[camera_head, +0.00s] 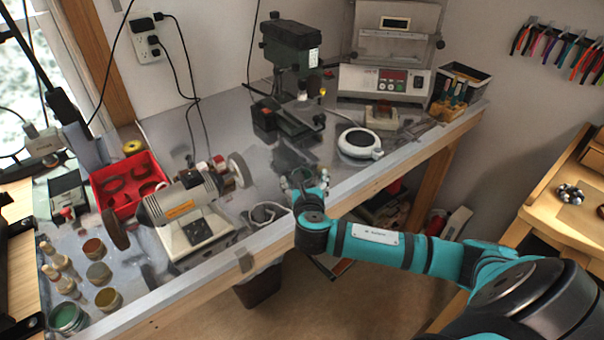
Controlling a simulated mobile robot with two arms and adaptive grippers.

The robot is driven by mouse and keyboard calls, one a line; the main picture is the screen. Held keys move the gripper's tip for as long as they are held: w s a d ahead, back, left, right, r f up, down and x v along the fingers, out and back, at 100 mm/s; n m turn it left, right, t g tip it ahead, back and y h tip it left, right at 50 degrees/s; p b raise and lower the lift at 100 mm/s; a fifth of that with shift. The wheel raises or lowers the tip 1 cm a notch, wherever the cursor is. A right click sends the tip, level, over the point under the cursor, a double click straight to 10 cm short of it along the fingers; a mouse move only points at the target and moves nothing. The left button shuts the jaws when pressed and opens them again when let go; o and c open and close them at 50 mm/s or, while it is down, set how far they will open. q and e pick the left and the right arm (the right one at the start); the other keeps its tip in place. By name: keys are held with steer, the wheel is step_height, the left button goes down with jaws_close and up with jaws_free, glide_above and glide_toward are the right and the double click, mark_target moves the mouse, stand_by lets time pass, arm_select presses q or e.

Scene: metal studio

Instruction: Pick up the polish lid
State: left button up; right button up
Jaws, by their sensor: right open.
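Several small round polish tins or lids stand at the near left corner of the workbench. One is reddish brown (93,248), one is brown (98,272) and one is olive gold (107,299). An open tin with green content (67,318) is nearest the front. I cannot tell which of these is the polish lid. My right gripper (303,179) is over the front edge of the bench, near its middle, far to the right of the tins. It is small in view, open, and I see nothing held in it. My left gripper is out of view.
A bench grinder (190,215) stands between my right gripper and the tins. A red tray (130,184) is behind the tins, and wooden pegs (58,268) stand beside them. A drill press (290,75) and a white round device (360,143) are farther back.

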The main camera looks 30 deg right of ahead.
mark_target(302, 170)
steer(key=shift+p+x, duration=0.45)
steer(key=shift+x, duration=2.3)
steer(key=shift+s+a, duration=0.1)
steer(key=shift+c, duration=0.4)
steer(key=c, duration=1.2)
